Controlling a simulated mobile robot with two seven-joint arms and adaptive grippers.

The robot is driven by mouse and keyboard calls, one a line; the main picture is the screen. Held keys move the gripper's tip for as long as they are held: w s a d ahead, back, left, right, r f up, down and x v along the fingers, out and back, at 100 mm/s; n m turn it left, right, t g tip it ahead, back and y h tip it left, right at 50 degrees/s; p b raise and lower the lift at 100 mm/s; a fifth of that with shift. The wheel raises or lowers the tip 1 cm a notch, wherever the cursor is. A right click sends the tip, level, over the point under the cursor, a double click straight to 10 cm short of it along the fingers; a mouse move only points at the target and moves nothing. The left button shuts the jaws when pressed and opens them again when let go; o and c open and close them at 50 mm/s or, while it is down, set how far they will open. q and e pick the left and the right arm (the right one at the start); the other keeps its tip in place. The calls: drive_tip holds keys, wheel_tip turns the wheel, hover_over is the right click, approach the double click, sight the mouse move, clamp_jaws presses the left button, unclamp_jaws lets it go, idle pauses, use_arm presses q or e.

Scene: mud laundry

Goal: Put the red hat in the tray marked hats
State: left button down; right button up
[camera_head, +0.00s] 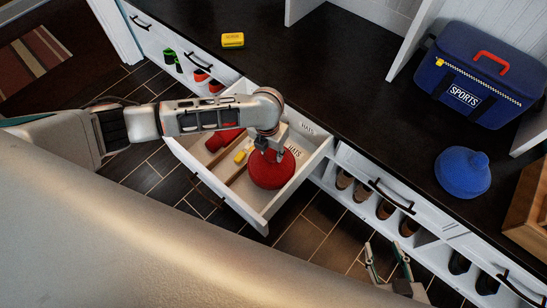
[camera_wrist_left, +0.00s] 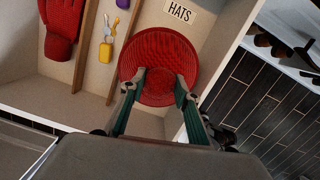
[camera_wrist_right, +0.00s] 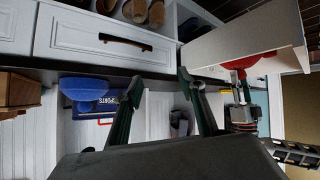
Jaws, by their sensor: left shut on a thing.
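The red hat (camera_head: 272,168) is a round knitted hat in the right-hand compartment of the open drawer (camera_head: 262,216), by the label HATS (camera_head: 294,152). My left gripper (camera_head: 270,150) is above it, with its fingers shut on the hat's near part. The left wrist view shows the hat (camera_wrist_left: 166,48) between and beyond the fingertips (camera_wrist_left: 160,82), with the HATS label (camera_wrist_left: 179,11) just past it. Whether the hat touches the drawer floor is hard to tell. My right gripper (camera_head: 388,262) is open and empty, low in front of the cabinets; its fingers are apart in the right wrist view (camera_wrist_right: 160,80).
Wooden dividers (camera_wrist_left: 84,45) separate the hat's compartment from red gloves (camera_wrist_left: 63,25) and small yellow and purple items. A blue hat (camera_head: 462,172), a SPORTS bag (camera_head: 482,75) and a yellow box (camera_head: 232,40) sit on the dark counter. Shoes (camera_head: 386,209) fill cubbies below.

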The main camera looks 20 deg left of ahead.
use_arm(q)
drive_tip(key=shift+f, duration=0.55)
wheel_tip(320, 180, down, 3)
drive_tip(key=shift+s+f+b, duration=0.15)
drive_tip(key=shift+b, duration=0.7)
drive_tip(key=shift+f+b, duration=0.3)
drive_tip(key=shift+f, duration=0.55)
drive_tip(key=shift+w+r, duration=0.25)
drive_tip(key=shift+f, duration=0.15)
drive_tip(key=c, duration=1.5)
unclamp_jaws()
use_arm(e)
drive_tip(key=shift+a+f, duration=0.25)
